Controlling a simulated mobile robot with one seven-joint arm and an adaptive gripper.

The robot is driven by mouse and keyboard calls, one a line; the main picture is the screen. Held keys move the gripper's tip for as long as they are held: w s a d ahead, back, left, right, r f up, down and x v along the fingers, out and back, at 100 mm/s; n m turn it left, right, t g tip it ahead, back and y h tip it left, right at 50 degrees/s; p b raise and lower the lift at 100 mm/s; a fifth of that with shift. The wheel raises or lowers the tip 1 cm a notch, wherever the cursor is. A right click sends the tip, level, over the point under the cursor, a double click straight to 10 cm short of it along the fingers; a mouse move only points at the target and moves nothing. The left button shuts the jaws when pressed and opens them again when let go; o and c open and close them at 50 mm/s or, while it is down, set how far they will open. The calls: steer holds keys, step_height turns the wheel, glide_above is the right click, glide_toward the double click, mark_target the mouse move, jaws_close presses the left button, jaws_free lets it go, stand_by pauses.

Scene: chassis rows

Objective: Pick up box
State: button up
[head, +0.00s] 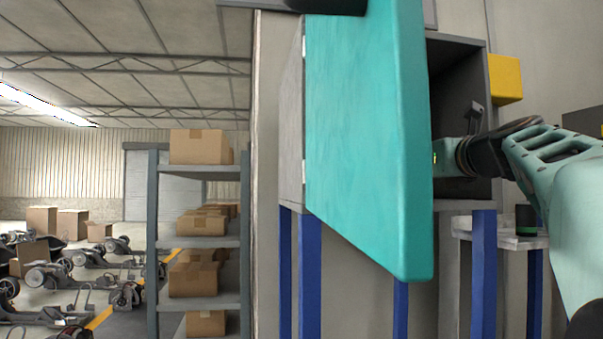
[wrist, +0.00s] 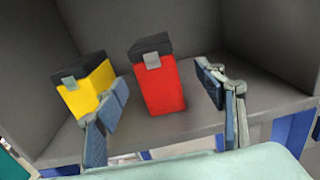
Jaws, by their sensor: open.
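Two boxes stand side by side in the grey cabinet in the wrist view: a red box (wrist: 161,88) with a black lid and grey latch, and a yellow box (wrist: 92,86) with a similar lid, to its left. My gripper (wrist: 162,82) is open and empty. The red box shows between its fingers, slightly beyond them. The left finger overlaps the yellow box's lower right side in view; I cannot tell if they touch. In the head view my gripper (head: 474,122) reaches into the cabinet (head: 453,70); the turquoise door hides much of the inside.
The turquoise cabinet door (head: 365,130) stands open to the left of my arm. A yellow block (head: 505,79) is at the cabinet's right side. A small table (head: 515,240) bears a dark cup (head: 526,219). A shelf with cartons (head: 198,241) stands farther left.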

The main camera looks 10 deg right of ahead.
steer(key=w+p, duration=0.1)
steer(key=w, duration=0.3)
steer(key=shift+w, duration=0.35)
steer(key=w, duration=0.1)
steer(key=w+p, duration=0.1)
steer(key=w, duration=0.2)
steer(key=shift+w+a+f+p, duration=0.1)
steer(key=shift+a+p, duration=0.2)
steer(key=shift+w, duration=0.5)
steer(key=shift+c, duration=0.7)
steer(key=c, duration=1.5)
